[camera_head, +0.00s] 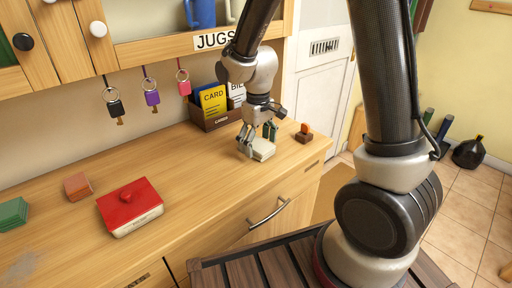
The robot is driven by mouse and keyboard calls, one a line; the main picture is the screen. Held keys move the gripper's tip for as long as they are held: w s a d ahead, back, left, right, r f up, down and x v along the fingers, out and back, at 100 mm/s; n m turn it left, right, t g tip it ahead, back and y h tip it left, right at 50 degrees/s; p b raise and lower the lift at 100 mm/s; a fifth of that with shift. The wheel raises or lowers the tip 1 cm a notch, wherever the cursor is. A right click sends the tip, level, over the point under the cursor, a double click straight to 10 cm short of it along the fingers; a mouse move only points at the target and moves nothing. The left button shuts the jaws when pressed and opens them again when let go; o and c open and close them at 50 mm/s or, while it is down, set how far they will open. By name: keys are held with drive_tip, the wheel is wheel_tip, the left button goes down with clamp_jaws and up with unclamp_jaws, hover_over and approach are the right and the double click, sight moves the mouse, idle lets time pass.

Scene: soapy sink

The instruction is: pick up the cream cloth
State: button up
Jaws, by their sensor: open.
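The cream cloth (263,150) looks like a small, pale folded block lying on the wooden counter near its front right end. My gripper (258,141) points down right at the cloth, with one finger at its left side and the other at its back right. The fingers are open, and part of the cloth is hidden behind them. The view is too small to tell whether the fingers touch it.
A brown box of cards (210,118) stands just behind my gripper. A small brown block with an orange top (304,134) is to the right. A red-lidded box (130,207), a brown-orange block (77,186) and a green stack (12,215) lie left. Keys (152,97) hang above.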

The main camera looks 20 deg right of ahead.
sight(258, 144)
drive_tip(key=shift+f, duration=0.45)
drive_tip(key=c, duration=1.1)
drive_tip(key=shift+r, duration=0.1)
wheel_tip(258, 144, up, 10)
drive_tip(key=shift+o, duration=1)
drive_tip(key=shift+c, duration=0.5)
